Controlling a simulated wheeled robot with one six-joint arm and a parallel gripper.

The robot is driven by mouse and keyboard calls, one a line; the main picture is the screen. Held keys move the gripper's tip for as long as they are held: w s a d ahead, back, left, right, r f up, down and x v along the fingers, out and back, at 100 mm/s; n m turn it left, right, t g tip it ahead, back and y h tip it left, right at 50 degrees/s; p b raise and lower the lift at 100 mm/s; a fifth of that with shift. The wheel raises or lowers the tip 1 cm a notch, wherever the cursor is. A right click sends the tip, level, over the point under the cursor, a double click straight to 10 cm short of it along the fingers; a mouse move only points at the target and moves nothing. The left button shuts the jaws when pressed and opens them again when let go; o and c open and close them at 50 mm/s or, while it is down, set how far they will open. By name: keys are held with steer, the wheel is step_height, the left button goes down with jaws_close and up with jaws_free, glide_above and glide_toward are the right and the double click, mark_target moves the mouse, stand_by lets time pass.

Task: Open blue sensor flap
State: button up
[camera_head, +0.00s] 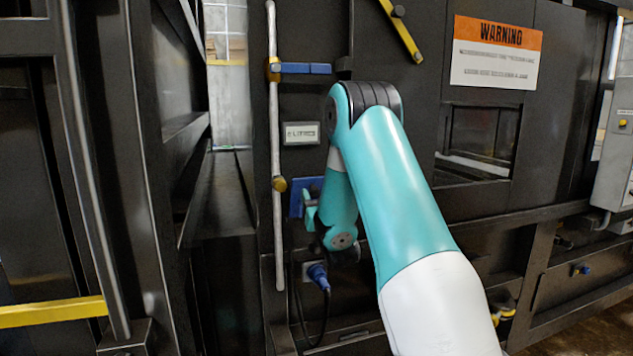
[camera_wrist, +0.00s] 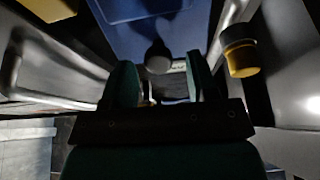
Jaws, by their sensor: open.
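The blue sensor flap (camera_head: 296,203) is a small blue panel on the dark machine front in the head view, partly hidden by my arm and gripper. In the wrist view the blue flap (camera_wrist: 125,28) fills the top middle, with a round dark knob (camera_wrist: 158,57) at its lower edge. My gripper (camera_wrist: 162,75) is open, its two fingers apart, one on each side of the knob's line. I cannot tell whether the fingers reach around the knob. In the head view my gripper (camera_head: 311,216) is close to the flap and partly hidden by my arm.
A long vertical grey rod (camera_head: 275,140) with yellow-brown clamps runs just left of the flap. A blue plug (camera_head: 318,274) with a black cable sits below. A small label (camera_head: 300,133) is above. A yellow clamp (camera_wrist: 241,58) is close on the right in the wrist view.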

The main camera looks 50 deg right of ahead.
steer(key=shift+w+d+r, duration=0.15)
steer(key=shift+w+d, duration=0.05)
steer(key=shift+w, duration=0.15)
jaws_close()
